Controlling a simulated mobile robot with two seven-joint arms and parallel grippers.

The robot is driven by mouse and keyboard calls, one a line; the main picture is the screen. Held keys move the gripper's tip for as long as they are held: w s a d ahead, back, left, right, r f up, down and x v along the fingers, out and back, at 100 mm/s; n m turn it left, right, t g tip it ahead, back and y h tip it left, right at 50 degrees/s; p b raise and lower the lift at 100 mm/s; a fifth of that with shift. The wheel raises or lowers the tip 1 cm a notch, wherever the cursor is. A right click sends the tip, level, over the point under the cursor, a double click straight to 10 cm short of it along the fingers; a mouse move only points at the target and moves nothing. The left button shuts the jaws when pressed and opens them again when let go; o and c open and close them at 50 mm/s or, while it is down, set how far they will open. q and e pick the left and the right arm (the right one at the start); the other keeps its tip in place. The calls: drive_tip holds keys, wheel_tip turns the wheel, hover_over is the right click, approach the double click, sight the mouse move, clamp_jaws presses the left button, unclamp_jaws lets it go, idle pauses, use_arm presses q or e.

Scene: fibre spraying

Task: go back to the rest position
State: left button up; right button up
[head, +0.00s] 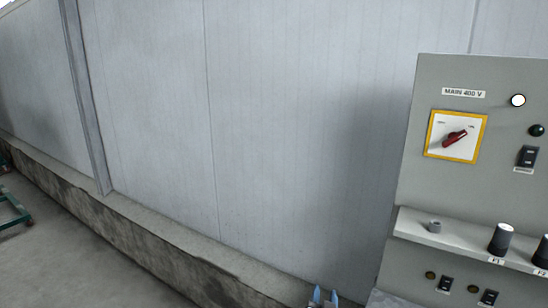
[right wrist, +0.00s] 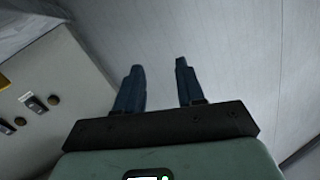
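My right gripper (head: 325,295) shows only by its blue fingertips at the bottom edge of the head view, left of the control cabinet. In the right wrist view its two dark blue fingers (right wrist: 160,88) stand apart with nothing between them, so it is open and empty. It points toward the pale wall panels and touches nothing that I can see. My left gripper is in neither view.
A grey control cabinet (head: 490,75) stands at the right, with a red rotary switch (head: 455,138) on a yellow-edged plate and a ledge (head: 418,228) holding dark cylinders. A panelled wall (head: 290,120) rises behind a low concrete kerb (head: 170,245).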

drive_tip(key=s+f+n+g+y, duration=0.1)
drive_tip(key=s+f+g, duration=0.3)
drive_tip(key=f, duration=0.6)
drive_tip(key=s+d+f+g+y, duration=0.1)
drive_tip(key=s+f+y, duration=0.1)
drive_tip(key=s+f, duration=0.6)
drive_tip(key=s+f+n+g+y, duration=0.1)
drive_tip(key=s+f+g, duration=0.2)
drive_tip(key=f, duration=0.9)
drive_tip(key=s+f+g+y, duration=0.1)
drive_tip(key=s+f+g, duration=0.2)
drive_tip(key=s, duration=0.6)
drive_tip(key=s+a+f+g+y, duration=0.1)
drive_tip(key=s+f+g, duration=0.2)
drive_tip(key=s, duration=0.6)
drive_tip(key=s+f+g, duration=0.3)
drive_tip(key=s+f, duration=0.1)
drive_tip(key=s, duration=0.6)
drive_tip(key=shift+a+m+y+p, duration=0.35)
drive_tip(key=shift+m+y, duration=0.05)
drive_tip(key=shift+d, duration=0.1)
